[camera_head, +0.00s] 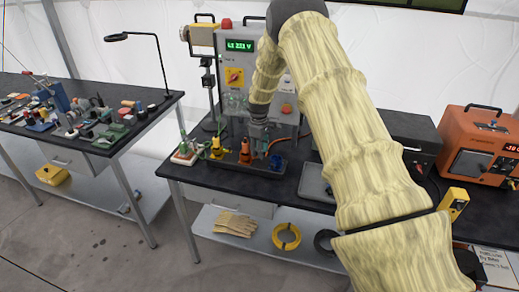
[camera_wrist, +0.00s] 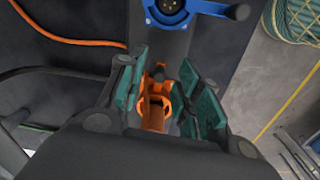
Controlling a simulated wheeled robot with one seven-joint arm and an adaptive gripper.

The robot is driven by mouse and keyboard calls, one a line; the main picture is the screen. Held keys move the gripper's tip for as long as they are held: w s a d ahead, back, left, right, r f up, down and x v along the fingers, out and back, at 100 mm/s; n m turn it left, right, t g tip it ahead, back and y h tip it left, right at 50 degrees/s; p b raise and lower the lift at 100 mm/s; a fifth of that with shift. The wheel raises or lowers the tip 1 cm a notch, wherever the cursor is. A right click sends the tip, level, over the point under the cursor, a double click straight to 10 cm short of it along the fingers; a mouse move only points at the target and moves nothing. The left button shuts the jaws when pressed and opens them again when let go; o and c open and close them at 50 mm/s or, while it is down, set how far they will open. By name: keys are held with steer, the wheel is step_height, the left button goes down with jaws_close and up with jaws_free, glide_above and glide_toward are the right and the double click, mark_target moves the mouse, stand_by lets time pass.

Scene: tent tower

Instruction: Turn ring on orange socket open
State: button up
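The orange socket (camera_wrist: 155,112) shows between my gripper's two teal-padded fingers in the wrist view. In the head view, the orange socket (camera_head: 245,154) stands on the dark bench, at the lower left of my gripper (camera_head: 258,143). My gripper (camera_wrist: 162,92) is open, with one finger on each side of the orange part. I cannot tell whether the pads touch it. The ring's angle is not clear, as the fingers and palm hide part of it. A blue socket (camera_wrist: 167,10) with a side lever lies just beyond the fingertips.
A yellow socket (camera_head: 217,150) stands left of the orange one. A grey panel box (camera_head: 238,82) with a green display stands behind. An orange cable (camera_wrist: 65,38) runs at upper left in the wrist view. A grey tray (camera_head: 316,183) lies to the right.

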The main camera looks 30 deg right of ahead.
steer(key=shift+w+f, duration=0.15)
steer(key=shift+f, duration=0.5)
steer(key=shift+r, duration=0.1)
steer(key=shift+c, duration=0.8)
jaws_close()
